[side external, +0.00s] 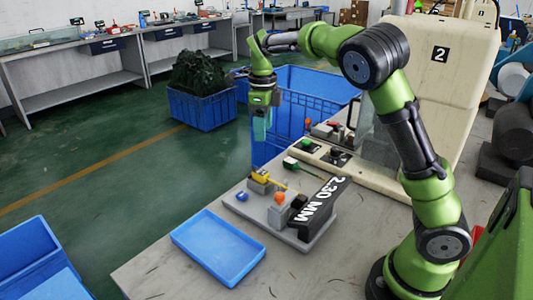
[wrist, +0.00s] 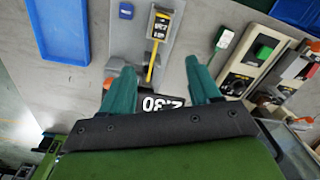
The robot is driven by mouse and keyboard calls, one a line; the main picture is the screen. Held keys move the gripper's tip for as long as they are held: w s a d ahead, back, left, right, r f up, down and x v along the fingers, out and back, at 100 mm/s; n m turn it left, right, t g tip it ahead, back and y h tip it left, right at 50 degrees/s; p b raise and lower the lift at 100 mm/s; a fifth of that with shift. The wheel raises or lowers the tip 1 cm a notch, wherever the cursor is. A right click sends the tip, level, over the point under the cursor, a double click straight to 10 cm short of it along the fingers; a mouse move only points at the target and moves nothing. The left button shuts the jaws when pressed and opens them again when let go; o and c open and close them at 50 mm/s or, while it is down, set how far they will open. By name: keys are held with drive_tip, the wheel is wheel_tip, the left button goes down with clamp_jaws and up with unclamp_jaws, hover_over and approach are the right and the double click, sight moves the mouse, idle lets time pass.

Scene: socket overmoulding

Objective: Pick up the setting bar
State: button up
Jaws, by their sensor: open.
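A grey fixture plate (side external: 290,236) lies on the table. I cannot tell for sure which piece is the setting bar. My gripper (side external: 262,136) hangs above and behind the fixture, pointing down, open and empty. In the wrist view its teal fingers (wrist: 157,72) stand apart; the "2.30" plate (wrist: 162,104) is partly hidden behind the gripper body.
An empty blue tray (side external: 218,247) lies at the table's front left. A control panel with a green button (side external: 336,149) stands behind the fixture. Blue crates (side external: 202,110) stand on the floor beyond the table. A cream machine (side external: 440,90) stands at the back right.

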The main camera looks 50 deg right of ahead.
drive_tip(key=r+m, duration=0.1)
drive_tip(key=m, duration=0.4)
hover_over(263, 173)
drive_tip(key=f, duration=1)
drive_tip(key=shift+a+f, duration=0.25)
drive_tip(key=shift+f, duration=0.05)
drive_tip(key=shift+d+f, duration=0.15)
drive_tip(key=shift+f, duration=1.3)
drive_tip(key=shift+d+f, duration=0.15)
drive_tip(key=shift+f, duration=1.3)
clamp_jaws()
